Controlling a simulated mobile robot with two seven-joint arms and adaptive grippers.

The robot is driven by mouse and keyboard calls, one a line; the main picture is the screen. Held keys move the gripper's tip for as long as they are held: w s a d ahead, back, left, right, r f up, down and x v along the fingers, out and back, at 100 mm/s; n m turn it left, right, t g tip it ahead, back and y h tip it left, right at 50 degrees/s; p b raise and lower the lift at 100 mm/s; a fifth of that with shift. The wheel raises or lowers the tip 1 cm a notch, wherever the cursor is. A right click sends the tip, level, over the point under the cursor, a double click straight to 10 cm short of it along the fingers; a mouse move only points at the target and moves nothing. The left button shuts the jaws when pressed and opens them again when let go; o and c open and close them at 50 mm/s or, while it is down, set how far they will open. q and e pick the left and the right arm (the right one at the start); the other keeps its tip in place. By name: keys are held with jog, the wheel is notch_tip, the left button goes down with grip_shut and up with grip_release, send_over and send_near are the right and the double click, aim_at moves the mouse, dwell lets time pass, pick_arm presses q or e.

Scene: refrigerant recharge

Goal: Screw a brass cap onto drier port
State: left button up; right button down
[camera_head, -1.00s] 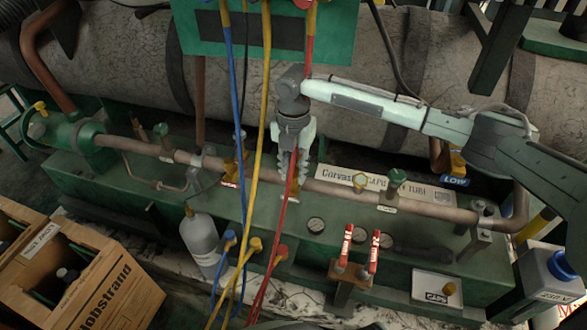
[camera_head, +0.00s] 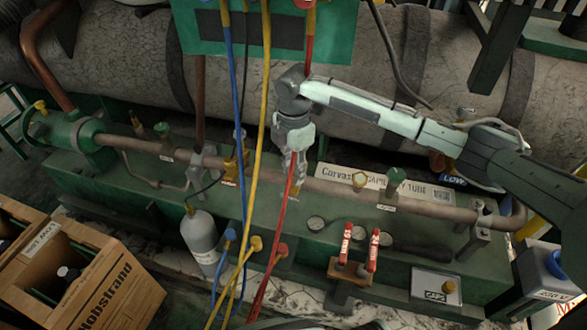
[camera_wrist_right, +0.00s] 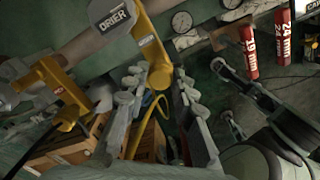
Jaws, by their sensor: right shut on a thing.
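My right gripper (camera_head: 292,172) points down at the horizontal pipe in the head view, partly behind the hoses. In the right wrist view its two ridged fingers (camera_wrist_right: 158,90) stand either side of a brass cap (camera_wrist_right: 160,76). The cap sits at the end of a yellow arm-like fitting, the drier port (camera_wrist_right: 147,38), beside a round DRIER tag (camera_wrist_right: 115,18). I cannot tell whether the cap is seated or threaded. Another brass cap (camera_head: 449,286) lies on the CAPS tray (camera_head: 425,283). My left gripper is not in view.
Blue, yellow (camera_head: 262,110) and red hoses hang past the gripper. A yellow valve (camera_head: 236,166) is left of it. Two red-handled tools (camera_head: 347,244) stand in a rack to the right. A grey cylinder (camera_head: 200,240) and cardboard boxes (camera_head: 110,290) are at left.

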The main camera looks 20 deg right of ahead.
jog(key=m, duration=0.3)
jog(key=shift+s+m, duration=0.1)
jog(key=shift+m, duration=0.2)
jog(key=shift+f, duration=0.1)
jog(key=shift+m, duration=0.8)
jog(key=c, duration=1.2)
grip_release()
jog(key=shift+r, duration=2.35)
